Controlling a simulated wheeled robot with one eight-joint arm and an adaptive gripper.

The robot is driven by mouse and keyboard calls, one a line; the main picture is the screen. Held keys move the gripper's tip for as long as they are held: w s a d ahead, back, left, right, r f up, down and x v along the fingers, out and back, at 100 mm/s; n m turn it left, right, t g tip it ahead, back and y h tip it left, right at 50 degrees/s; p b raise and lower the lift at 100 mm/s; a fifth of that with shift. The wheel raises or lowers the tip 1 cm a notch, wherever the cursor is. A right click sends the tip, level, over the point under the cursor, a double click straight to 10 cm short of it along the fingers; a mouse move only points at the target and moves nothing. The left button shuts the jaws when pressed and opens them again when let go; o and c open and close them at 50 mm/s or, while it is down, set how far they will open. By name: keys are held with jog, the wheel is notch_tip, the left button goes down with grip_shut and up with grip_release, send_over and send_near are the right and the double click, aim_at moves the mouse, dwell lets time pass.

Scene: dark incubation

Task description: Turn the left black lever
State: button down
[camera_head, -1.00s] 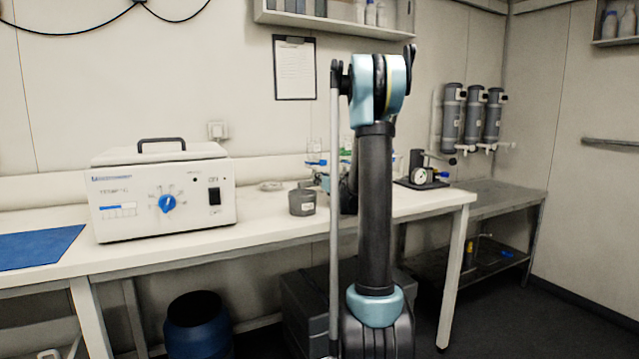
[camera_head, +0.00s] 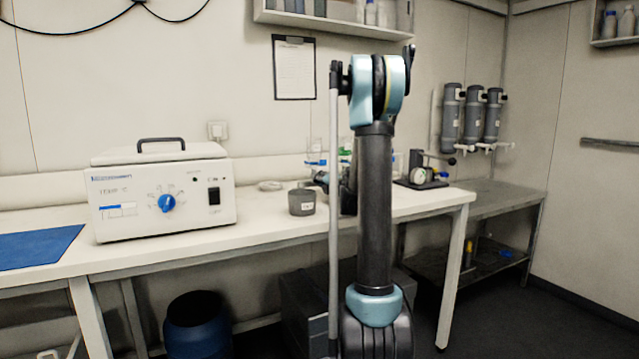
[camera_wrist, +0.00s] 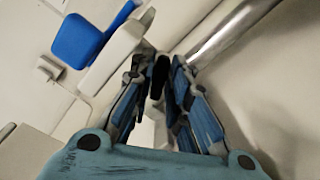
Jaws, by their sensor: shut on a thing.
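In the wrist view my gripper (camera_wrist: 163,80) has its two blue-lined fingers closed in on a dark piece, the black lever (camera_wrist: 159,70), whose lower part is hidden between the fingertips. A blue handle (camera_wrist: 80,40) on a pale fitting stands to the upper left of the fingers, apart from them. In the head view my upright arm hides most of the gripper and the lever. A small blue handle (camera_head: 315,162) shows just left of my arm, above the bench.
A white box-shaped device (camera_head: 165,190) with a blue dial stands on the bench (camera_head: 265,228). A grey pot (camera_head: 301,202) sits close left of my arm. A gauge device (camera_head: 420,176) stands to the right. A metal pipe (camera_wrist: 230,35) runs right of my fingers in the wrist view.

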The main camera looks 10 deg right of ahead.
jog(key=m, duration=0.5)
jog(key=shift+d+f+m, duration=0.15)
jog(key=shift+d+m, duration=0.1)
jog(key=shift+m, duration=0.15)
dwell(0.4)
jog(key=c, duration=1.7)
grip_release()
jog(key=shift+d+f, duration=0.1)
jog(key=shift+o, duration=0.2)
jog(key=shift+s, duration=0.15)
jog(key=v, duration=1.1)
jog(key=shift+s, duration=0.25)
